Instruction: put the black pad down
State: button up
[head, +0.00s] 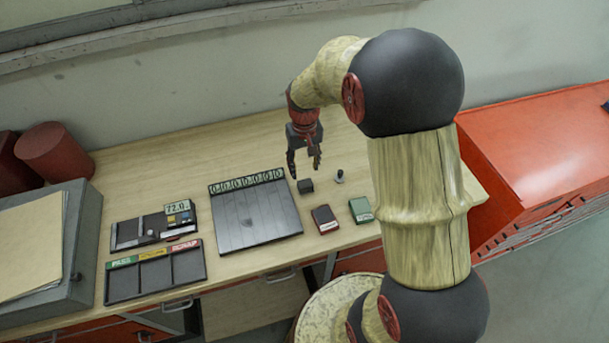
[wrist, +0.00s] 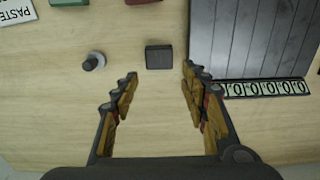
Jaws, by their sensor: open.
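The black pad (head: 305,186) is a small dark block lying on the wooden table, just right of the grey ribbed board. It also shows in the wrist view (wrist: 159,57), flat on the wood, ahead of my fingertips and roughly between their lines. My gripper (head: 304,165) hangs above the table close to the pad. In the wrist view my gripper (wrist: 160,72) has its two fingers spread wide with nothing between them. The pad looks apart from both fingers.
The ribbed board (head: 256,218) with a row of number labels lies left of the pad. A small knob (head: 340,177) stands right of it. A red box (head: 325,219) and a green box (head: 361,210) lie in front. A three-compartment tray (head: 155,273) is at front left.

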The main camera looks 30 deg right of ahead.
jog(key=s+a+r+n+t, duration=0.1)
jog(key=s+a+r, duration=0.2)
jog(key=r, duration=0.5)
jog(key=s+a+r+t, duration=0.15)
jog(key=s+r, duration=0.25)
jog(key=r, duration=0.5)
jog(key=s+a+r+t, duration=0.1)
jog(key=s+a+r, duration=0.1)
jog(key=s, duration=0.5)
jog(key=s+a+r+n+t, duration=0.1)
jog(key=s+a+r+t, duration=0.1)
jog(key=s, duration=0.4)
notch_tip(320, 180, up, 2)
jog(key=shift+s+a+r, duration=0.2)
jog(key=shift+s+a, duration=0.15)
jog(key=shift+a, duration=0.5)
